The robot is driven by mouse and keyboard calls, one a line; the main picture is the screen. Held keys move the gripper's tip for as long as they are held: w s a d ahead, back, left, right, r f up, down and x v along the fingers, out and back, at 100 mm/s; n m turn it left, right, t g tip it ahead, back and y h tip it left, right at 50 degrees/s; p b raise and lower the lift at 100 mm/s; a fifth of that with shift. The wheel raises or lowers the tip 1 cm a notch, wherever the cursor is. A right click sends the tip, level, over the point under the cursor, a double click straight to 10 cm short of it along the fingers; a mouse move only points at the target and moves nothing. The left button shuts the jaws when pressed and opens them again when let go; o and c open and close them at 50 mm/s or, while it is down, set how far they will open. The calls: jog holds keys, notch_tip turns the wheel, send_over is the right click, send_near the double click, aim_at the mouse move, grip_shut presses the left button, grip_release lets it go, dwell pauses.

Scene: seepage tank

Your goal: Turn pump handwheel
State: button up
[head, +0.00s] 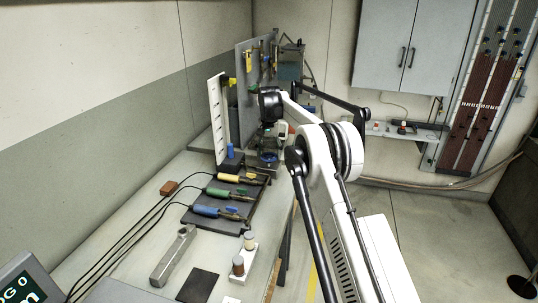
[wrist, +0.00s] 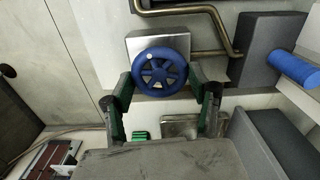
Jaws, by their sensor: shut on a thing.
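The blue spoked pump handwheel (wrist: 160,72) is in the upper middle of the wrist view, in front of a pale square block (wrist: 140,42). A small white dot shows on its upper left rim. My gripper (wrist: 160,78) has one dark green finger against each side of the rim and is shut on the wheel. In the head view, my gripper (head: 268,140) is at the far part of the bench, with a bit of the blue handwheel (head: 265,156) showing below it. My wrist and arm partly cover that spot.
A brass pipe (wrist: 215,25) curves close above and right of the wheel. A blue cylinder (wrist: 295,68) lies further right beside a dark grey block (wrist: 268,48). In the head view, several colour-handled tools (head: 230,190) lie on a dark rack nearer me, and a white slotted panel (head: 217,117) stands left.

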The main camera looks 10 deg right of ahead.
aim_at(269, 155)
jog(key=m, duration=0.6)
dwell(0.6)
jog(key=o, duration=1.2)
notch_tip(269, 155, up, 12)
jog(key=shift+s+r, duration=0.1)
jog(key=shift+r, duration=0.05)
